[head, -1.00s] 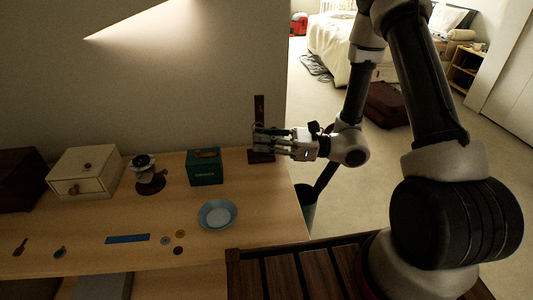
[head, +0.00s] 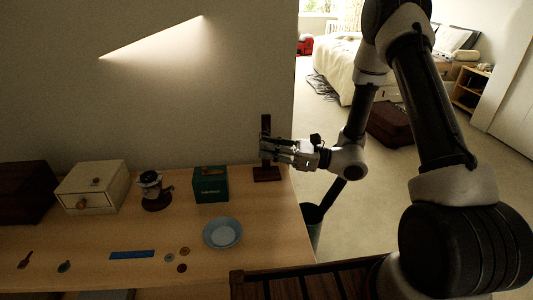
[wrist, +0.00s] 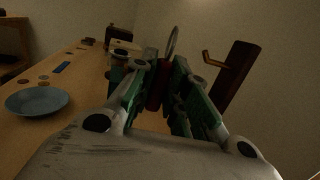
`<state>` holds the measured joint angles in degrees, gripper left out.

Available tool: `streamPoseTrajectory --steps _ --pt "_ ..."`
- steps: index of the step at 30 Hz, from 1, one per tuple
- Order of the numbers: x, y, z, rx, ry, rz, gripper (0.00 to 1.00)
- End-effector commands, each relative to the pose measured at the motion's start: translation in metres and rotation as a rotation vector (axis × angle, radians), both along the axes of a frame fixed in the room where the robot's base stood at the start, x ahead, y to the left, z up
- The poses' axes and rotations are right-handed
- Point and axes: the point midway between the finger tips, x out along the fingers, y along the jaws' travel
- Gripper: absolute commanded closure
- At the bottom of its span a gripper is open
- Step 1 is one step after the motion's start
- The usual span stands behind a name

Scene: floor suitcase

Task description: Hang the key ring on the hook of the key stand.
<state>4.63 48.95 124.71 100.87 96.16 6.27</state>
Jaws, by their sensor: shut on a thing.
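My gripper (head: 270,151) is shut on the key ring. In the wrist view, the key ring's dark red tag (wrist: 156,88) is between the green-padded fingers (wrist: 166,88), and its metal loop (wrist: 172,42) stands up above them. The key stand is a dark wooden post (head: 266,127) on a flat base at the table's back right. In the wrist view the post (wrist: 236,72) leans to the right of the fingers, and its brass hook (wrist: 212,60) points left toward the loop. Loop and hook appear apart. In the head view the fingers cover part of the post, and the key ring cannot be made out.
A green box (head: 210,186), a dark round-based object (head: 152,190), a cream drawer box (head: 92,188) and a dark box (head: 25,192) line the back of the table. A blue dish (head: 222,233) lies in front. A wall stands close behind.

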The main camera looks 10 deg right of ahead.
Motion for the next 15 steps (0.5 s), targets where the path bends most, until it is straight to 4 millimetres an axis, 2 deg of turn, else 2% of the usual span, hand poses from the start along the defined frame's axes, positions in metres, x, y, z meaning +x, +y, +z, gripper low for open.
streamPoseTrajectory --steps 15 --pt "0.034 0.000 -0.005 -0.001 0.000 -0.001 1.00"
